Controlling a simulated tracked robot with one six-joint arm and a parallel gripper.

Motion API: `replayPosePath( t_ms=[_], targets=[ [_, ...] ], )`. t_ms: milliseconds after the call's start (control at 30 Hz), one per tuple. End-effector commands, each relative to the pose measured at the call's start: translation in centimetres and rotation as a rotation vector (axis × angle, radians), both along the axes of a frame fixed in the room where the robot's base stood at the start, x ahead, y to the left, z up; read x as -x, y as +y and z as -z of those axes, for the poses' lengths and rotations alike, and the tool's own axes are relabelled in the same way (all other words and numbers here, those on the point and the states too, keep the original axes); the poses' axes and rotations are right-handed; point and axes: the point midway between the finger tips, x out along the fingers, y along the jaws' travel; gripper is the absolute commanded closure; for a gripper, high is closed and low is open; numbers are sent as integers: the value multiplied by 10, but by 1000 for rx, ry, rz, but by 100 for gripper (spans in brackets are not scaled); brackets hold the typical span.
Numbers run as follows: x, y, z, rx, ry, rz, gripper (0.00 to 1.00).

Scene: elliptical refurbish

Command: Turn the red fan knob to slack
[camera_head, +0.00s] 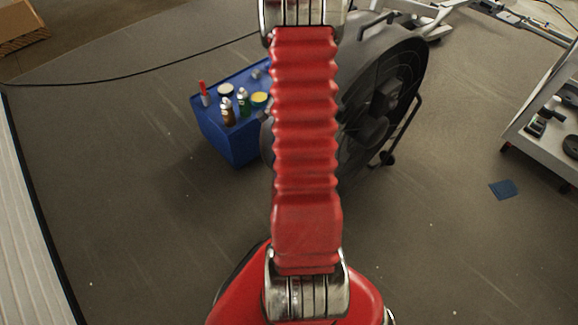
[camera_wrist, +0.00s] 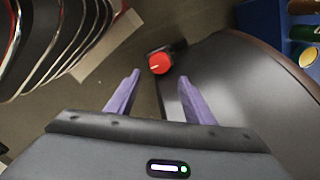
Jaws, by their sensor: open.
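The red fan knob (camera_wrist: 159,63) shows in the wrist view as a round red cap with a pale line on its face. It sits on a dark mount beside the rounded dark drum of the fan (camera_wrist: 235,90). My gripper (camera_wrist: 158,75) has two purple fingers, spread apart and empty. In the picture the knob lies just beyond the fingertips, between their lines; I cannot tell the distance in depth. In the head view the black fan (camera_head: 385,95) stands behind my red arm, and the knob and my gripper are hidden there.
A blue box (camera_head: 235,147) with bottles and cans on top stands left of the fan; its corner shows in the wrist view (camera_wrist: 262,18). A grey cart (camera_head: 545,145) stands at the right. A blue cloth (camera_head: 503,189) lies on open floor. A black cable (camera_head: 130,77) crosses the floor.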

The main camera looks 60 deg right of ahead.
Motion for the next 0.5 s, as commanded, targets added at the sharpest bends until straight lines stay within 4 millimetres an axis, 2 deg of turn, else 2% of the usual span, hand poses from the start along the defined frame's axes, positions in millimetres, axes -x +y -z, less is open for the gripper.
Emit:
replayPosePath(
  t_ms=[500],
  targets=[
    [0, 1, 64, -1, 1, -1, 52]
  ],
)
